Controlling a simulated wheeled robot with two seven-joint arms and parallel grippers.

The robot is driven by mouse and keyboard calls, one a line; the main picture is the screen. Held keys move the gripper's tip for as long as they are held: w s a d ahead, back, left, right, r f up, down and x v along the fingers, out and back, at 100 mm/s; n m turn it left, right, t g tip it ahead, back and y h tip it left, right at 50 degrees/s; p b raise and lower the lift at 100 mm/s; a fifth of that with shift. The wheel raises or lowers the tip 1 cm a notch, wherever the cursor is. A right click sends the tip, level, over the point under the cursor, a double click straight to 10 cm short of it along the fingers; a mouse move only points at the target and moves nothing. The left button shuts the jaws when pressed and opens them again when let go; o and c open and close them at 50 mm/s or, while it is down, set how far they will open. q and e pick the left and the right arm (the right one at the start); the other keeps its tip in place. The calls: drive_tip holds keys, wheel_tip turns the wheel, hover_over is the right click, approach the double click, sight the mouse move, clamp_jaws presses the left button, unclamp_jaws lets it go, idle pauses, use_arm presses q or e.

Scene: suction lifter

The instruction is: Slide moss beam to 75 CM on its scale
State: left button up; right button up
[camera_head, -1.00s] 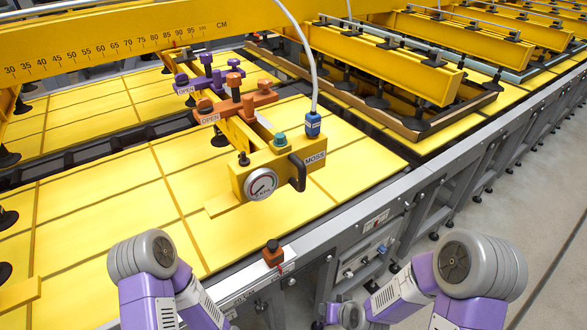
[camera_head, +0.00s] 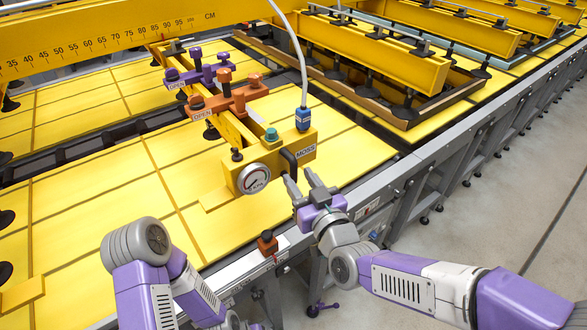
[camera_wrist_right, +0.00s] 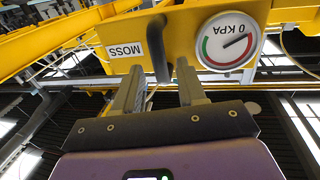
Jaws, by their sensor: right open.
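The moss beam's yellow end block (camera_head: 300,143) carries a MOSS label, a round gauge (camera_head: 253,179) and a black handle (camera_head: 288,161). The gauge also shows in the right wrist view (camera_wrist_right: 228,40). The beam runs back toward the yellow CM scale (camera_head: 110,45), meeting it near the high-number end; the exact reading is too small to tell. My right gripper (camera_head: 302,177) is open just in front of the handle. In the right wrist view its fingers (camera_wrist_right: 160,75) stand either side of the handle (camera_wrist_right: 158,48), with no grip visible. My left gripper is out of view.
Orange (camera_head: 232,98) and purple (camera_head: 201,70) clamps marked OPEN sit along the beam. A white hose rises from a blue fitting (camera_head: 303,119). An orange-brown button box (camera_head: 267,243) is on the grey front rail. Yellow panels (camera_head: 95,175) lie flat to the left.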

sight(295, 174)
drive_tip(key=shift+x, duration=1.95)
drive_tip(key=shift+c, duration=0.3)
clamp_jaws()
